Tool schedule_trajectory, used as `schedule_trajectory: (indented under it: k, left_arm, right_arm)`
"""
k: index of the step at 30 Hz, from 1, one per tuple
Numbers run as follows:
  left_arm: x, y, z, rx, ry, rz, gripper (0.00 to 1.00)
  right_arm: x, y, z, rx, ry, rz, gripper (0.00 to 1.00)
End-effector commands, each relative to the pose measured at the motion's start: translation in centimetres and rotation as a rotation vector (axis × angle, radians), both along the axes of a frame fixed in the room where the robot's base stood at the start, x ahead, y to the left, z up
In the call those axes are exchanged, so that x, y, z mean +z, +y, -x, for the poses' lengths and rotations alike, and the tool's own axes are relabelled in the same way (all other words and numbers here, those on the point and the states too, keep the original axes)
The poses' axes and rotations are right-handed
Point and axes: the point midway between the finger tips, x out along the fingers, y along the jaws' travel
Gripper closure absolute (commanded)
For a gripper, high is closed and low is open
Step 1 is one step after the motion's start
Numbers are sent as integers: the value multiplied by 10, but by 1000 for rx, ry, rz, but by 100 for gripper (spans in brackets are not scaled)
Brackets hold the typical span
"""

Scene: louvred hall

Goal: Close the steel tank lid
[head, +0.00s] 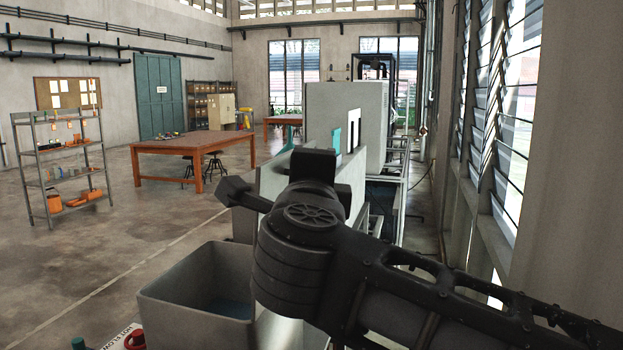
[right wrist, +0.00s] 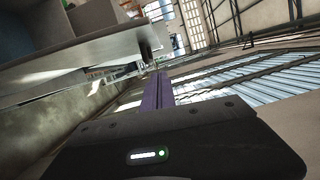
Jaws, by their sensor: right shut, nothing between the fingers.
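A grey open-topped tank (head: 165,291) stands low in front of me in the head view, with something blue inside. My dark right arm covers its right side. A pale grey upright surface (head: 270,181) shows behind the arm; I cannot tell whether it is the lid. In the right wrist view my right gripper (right wrist: 157,90) is shut and empty, its purple-tinted fingers pointing away down the hall. A flat grey panel (right wrist: 100,50) runs along the upper left there, apart from the fingers as far as I can see. My left gripper is out of view.
A louvred wall (head: 505,120) runs along the right side. A wooden table (head: 190,145) with stools and a grey shelf rack (head: 40,165) stand at the left. Large grey equipment (head: 335,110) stands farther back.

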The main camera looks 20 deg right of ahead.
Motion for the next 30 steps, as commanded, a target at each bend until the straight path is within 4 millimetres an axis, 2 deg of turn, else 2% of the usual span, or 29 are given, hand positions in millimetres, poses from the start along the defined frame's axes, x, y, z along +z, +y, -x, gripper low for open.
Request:
schedule_trajectory:
  k: [5, 9, 15, 30]
  left_arm:
    - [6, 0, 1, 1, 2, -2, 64]
    - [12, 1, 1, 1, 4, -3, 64]
    - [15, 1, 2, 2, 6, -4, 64]
    - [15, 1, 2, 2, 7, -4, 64]
  right_arm:
    - [1, -12, -35, -3, 3, 1, 100]
    - [4, 8, -48, 3, 1, 3, 100]
    - [5, 21, -56, 0, 0, 1, 100]
    - [5, 23, -57, 0, 0, 1, 100]
